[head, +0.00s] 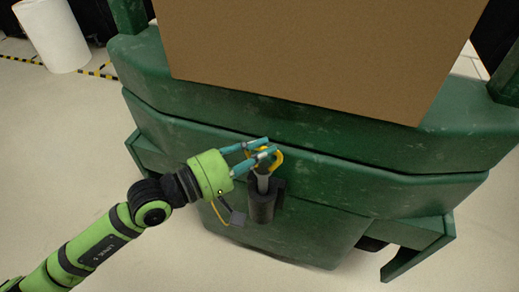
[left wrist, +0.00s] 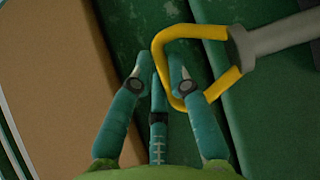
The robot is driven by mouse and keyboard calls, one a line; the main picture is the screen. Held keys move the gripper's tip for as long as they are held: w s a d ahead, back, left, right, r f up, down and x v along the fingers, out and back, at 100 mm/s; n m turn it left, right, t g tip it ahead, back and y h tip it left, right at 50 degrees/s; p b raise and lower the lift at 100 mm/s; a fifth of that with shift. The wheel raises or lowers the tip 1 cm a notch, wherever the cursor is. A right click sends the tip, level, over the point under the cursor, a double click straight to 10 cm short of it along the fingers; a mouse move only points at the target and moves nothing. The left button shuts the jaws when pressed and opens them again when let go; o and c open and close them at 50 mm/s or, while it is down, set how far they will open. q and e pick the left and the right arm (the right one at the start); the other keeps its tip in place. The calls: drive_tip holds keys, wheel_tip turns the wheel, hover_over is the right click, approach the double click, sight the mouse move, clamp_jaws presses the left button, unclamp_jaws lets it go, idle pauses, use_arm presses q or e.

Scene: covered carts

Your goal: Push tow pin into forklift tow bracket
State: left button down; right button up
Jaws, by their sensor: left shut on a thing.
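The tow pin has a yellow loop handle (head: 278,160) and a grey shaft (head: 263,183). Its handle (left wrist: 190,32) and shaft (left wrist: 282,36) also show in the left wrist view. The dark tow bracket (head: 262,206) is on the front of the green forklift (head: 340,190). The shaft points down at the bracket's top, and its lower end is hidden there; I cannot tell how deep it sits. My left gripper (head: 268,148) is shut on the yellow handle, with one finger at the loop in the left wrist view (left wrist: 160,82). My right gripper is out of view.
A large brown box (head: 315,60) rests on the forklift above the bracket. A white cylinder (head: 55,35) stands at the back left near yellow-black floor tape (head: 100,72). The pale floor at left (head: 60,140) is clear.

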sight(260, 172)
use_arm(q)
drive_tip(key=shift+f, duration=0.1)
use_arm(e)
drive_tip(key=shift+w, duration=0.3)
use_arm(q)
drive_tip(key=shift+f+b, duration=1)
drive_tip(key=shift+b, duration=0.25)
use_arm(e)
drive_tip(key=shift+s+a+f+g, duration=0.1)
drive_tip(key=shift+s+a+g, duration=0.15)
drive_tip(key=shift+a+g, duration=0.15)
use_arm(q)
drive_tip(key=shift+f+b, duration=1.5)
drive_tip(key=shift+b, duration=0.05)
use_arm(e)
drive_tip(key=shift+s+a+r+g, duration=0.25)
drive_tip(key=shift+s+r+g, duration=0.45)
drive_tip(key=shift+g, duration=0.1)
use_arm(q)
drive_tip(key=shift+f+b, duration=0.85)
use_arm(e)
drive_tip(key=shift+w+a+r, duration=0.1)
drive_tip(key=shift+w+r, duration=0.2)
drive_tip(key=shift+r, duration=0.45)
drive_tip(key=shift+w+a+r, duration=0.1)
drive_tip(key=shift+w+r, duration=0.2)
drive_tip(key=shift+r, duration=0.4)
